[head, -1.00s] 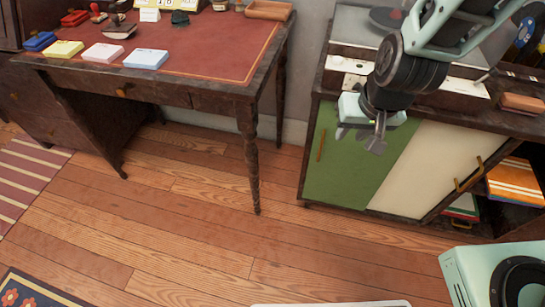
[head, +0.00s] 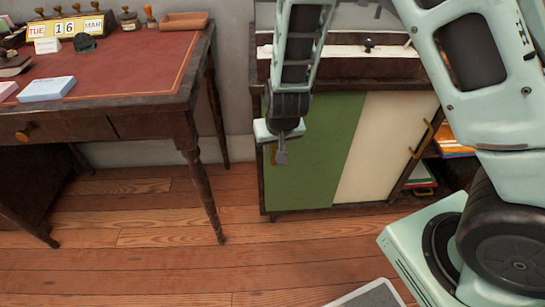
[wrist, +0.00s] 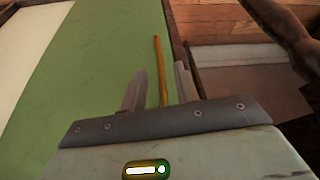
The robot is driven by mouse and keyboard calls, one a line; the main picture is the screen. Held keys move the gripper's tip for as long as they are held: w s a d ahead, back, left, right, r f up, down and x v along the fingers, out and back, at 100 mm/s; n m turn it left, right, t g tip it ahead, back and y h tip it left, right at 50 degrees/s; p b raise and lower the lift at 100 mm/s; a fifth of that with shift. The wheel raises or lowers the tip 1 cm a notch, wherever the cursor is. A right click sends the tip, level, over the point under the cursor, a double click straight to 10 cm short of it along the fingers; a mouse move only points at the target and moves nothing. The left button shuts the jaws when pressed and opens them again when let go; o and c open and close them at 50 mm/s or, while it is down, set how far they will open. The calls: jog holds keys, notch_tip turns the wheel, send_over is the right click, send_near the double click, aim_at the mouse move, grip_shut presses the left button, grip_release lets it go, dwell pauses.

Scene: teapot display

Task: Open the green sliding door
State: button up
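The green sliding door (head: 318,150) covers the left part of the low dark cabinet, and a cream panel (head: 385,145) stands to its right. The door's thin brass handle (wrist: 159,65) is upright near its edge, and the dark cabinet frame lies just beyond that edge. My gripper (head: 281,156) is at the door's left side, pointing at it. In the wrist view my gripper (wrist: 160,88) has its two fingers apart, one on each side of the handle. I cannot tell that either finger touches it.
A desk (head: 150,100) with a red top stands to the left, its front leg (head: 203,190) near the cabinet. Wooden floor (head: 160,235) lies clear in front. Orange and other items (head: 455,140) sit in the open shelf right of the cream panel.

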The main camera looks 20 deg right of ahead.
aim_at(273, 149)
jog(key=b+x, duration=0.1)
jog(key=x, duration=0.4)
jog(key=shift+f, duration=0.1)
grip_shut()
